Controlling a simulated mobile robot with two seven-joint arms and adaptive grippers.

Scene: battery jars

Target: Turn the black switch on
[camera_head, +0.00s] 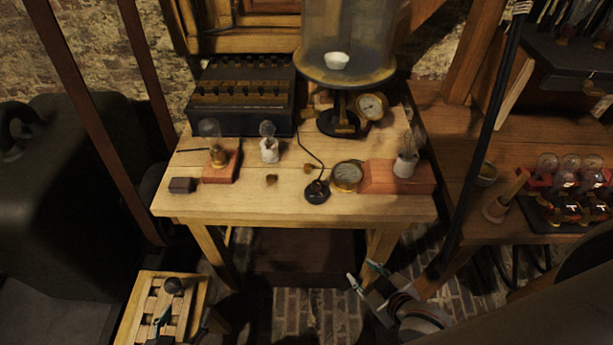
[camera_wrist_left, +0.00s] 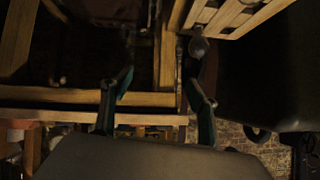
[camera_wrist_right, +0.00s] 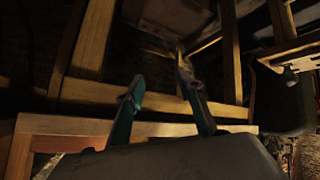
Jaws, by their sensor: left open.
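A small round black piece with a raised knob and a cord (camera_head: 317,192) sits near the front middle of the wooden table (camera_head: 240,203). It looks like the black switch, but its on or off position is too small to tell. A black block (camera_head: 183,185) lies at the table's left front. My right gripper (camera_head: 365,277) is below the table's front right edge. Its fingers are apart and empty in the right wrist view (camera_wrist_right: 160,80).
Bulbs on stands (camera_head: 219,155), a round brass gauge (camera_head: 347,176) and a red block (camera_head: 380,178) surround the black piece. A black box (camera_head: 241,97) and a glass bell jar (camera_head: 347,35) stand behind. The slatted stool (camera_head: 140,305) is at lower left.

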